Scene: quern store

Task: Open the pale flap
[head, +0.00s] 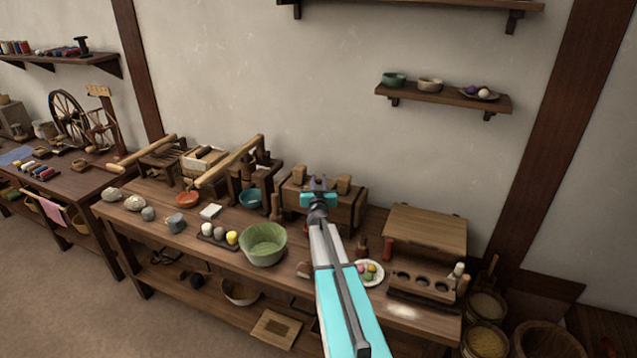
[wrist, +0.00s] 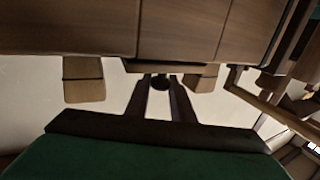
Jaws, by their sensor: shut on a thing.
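My gripper (head: 318,186) is at the top of a brown wooden box (head: 350,212) near the back of the bench. In the wrist view my gripper (wrist: 161,80) is shut on a small dark round knob (wrist: 161,84) at the box's edge. The box's panelled wood (wrist: 180,35) fills the top of that view. Two pale wooden blocks, left (wrist: 85,80) and right (wrist: 201,78), stand out from the box on either side of my fingers. I cannot tell for sure which part is the pale flap; my arm hides part of the box in the head view.
A green bowl (head: 263,245) and a plate of coloured balls (head: 370,272) stand near my arm. A slant-lidded wooden box (head: 428,228) and a holed rack (head: 420,288) are at the right. A wooden press with a long handle (head: 225,165) stands left of the box.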

